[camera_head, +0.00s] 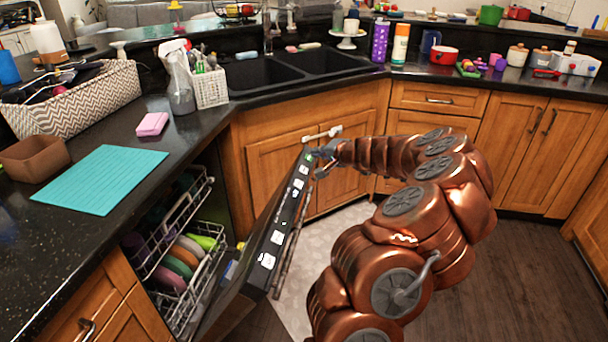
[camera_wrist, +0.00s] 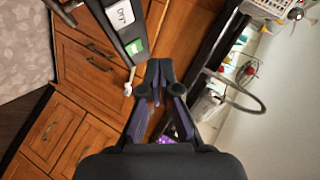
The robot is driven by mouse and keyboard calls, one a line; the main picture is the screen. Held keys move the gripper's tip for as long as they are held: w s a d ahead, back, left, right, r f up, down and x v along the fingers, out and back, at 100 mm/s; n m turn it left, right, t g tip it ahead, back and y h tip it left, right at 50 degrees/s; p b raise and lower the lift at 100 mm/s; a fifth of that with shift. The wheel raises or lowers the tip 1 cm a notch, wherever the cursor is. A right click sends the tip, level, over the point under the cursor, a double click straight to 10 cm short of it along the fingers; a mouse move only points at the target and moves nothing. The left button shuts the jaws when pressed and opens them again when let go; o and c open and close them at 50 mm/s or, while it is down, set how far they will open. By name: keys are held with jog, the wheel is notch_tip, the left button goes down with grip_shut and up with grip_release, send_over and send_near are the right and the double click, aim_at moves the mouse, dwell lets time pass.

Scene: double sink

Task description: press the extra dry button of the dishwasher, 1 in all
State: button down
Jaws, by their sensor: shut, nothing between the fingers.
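The dishwasher door (camera_head: 262,225) hangs partly open and tilted, with a row of white buttons and a green one along its black top edge. In the wrist view a white button marked "Dry+" (camera_wrist: 120,14) and a green button (camera_wrist: 135,47) show on the panel's end. The green button also shows in the head view (camera_head: 308,157), at the far end of the row. My gripper (camera_wrist: 159,70) is shut and empty, just beyond the green-button end of the panel. In the head view my gripper (camera_head: 325,152) is beside that end; contact cannot be told.
The open dishwasher rack (camera_head: 185,285) holds several coloured dishes. The counter carries a basket (camera_head: 85,95), a turquoise mat (camera_head: 100,178) and a pink sponge (camera_head: 152,123). A double sink (camera_head: 265,72) is behind. White latches (camera_head: 322,134) are on the cabinet doors near my gripper.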

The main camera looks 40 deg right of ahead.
aim_at(302, 165)
jog(key=shift+w+a+f+b, duration=0.2)
jog(key=shift+w+f+b, duration=0.1)
jog(key=shift+f+b, duration=0.35)
jog(key=shift+w+a+f+b, duration=0.25)
jog(key=shift+w+f+b, duration=0.15)
jog(key=shift+f, duration=0.4)
jog(key=shift+w+a+f+b, duration=0.25)
jog(key=shift+f+b, duration=0.3)
jog(key=shift+f, duration=0.2)
jog(key=shift+f, duration=0.1)
jog(key=shift+w+f+b, duration=0.2)
jog(key=shift+f+b, duration=0.1)
jog(key=shift+b, duration=0.25)
jog(key=shift+w+a+f+b, duration=0.15)
jog(key=shift+f+b, duration=0.15)
jog(key=shift+b, duration=0.05)
dwell(0.4)
jog(key=shift+r, duration=0.1)
jog(key=shift+s+d+r+p, duration=0.2)
jog(key=shift+s+r+p, duration=0.15)
jog(key=shift+r, duration=0.25)
jog(key=shift+r, duration=0.1)
jog(key=r+p, duration=0.1)
jog(key=s+d+r+p, duration=0.1)
jog(key=r, duration=0.1)
jog(key=s+r, duration=0.1)
jog(key=shift+d+r+p, duration=0.15)
jog(key=shift+d+p, duration=0.05)
jog(key=shift+p, duration=0.2)
dwell(0.3)
